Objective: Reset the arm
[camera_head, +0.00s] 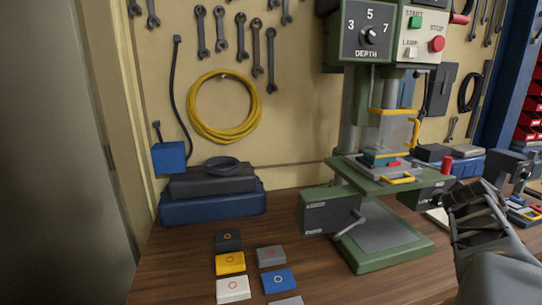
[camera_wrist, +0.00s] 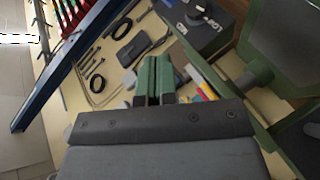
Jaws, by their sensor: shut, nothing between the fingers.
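My gripper (camera_head: 472,199) is at the lower right of the head view, raised in front of the bench and to the right of the green drill press (camera_head: 387,241). In the wrist view my gripper (camera_wrist: 154,66) shows two green fingers side by side, shut with nothing between them. The drill press has a depth dial (camera_head: 370,35), a green start button (camera_head: 415,22) and a red stop button (camera_head: 437,44). A teal and red piece (camera_head: 380,158) sits on its raised table behind a clear guard.
Several coloured square blocks, among them a yellow one (camera_head: 230,263) and a blue one (camera_head: 278,281), lie on the wooden bench left of the press. A blue toolbox (camera_head: 212,205) stands behind them. Wrenches and a yellow cable coil (camera_head: 194,122) hang on the wall. Clutter lies at the right.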

